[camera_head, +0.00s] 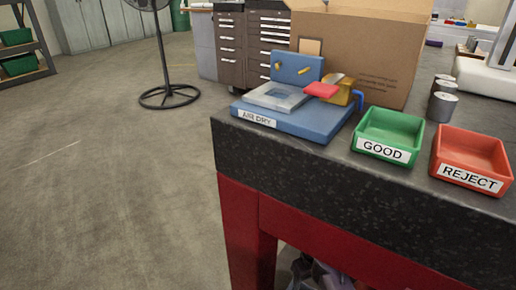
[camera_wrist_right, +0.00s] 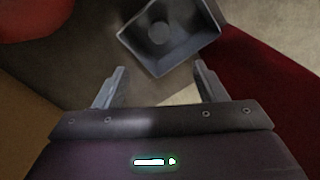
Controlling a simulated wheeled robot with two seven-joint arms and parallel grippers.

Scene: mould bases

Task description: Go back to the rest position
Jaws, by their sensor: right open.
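My right gripper (camera_wrist_right: 158,84) is open in the right wrist view, with its two grey fingers spread and nothing between them. In the head view, grey parts of my right gripper (camera_head: 320,276) show low at the bottom edge, below the black tabletop and beside the red table frame. The rest of that arm is out of the picture. My left gripper does not show in either view. The workbench (camera_head: 330,180) has a dark speckled top and red legs.
On the bench stand a blue AIR DRY fixture (camera_head: 290,118), a green GOOD tray (camera_head: 388,135), a red REJECT tray (camera_head: 472,157), metal cylinders (camera_head: 442,106) and a cardboard box (camera_head: 365,50). A fan (camera_head: 165,60) stands beyond. The floor at left is clear.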

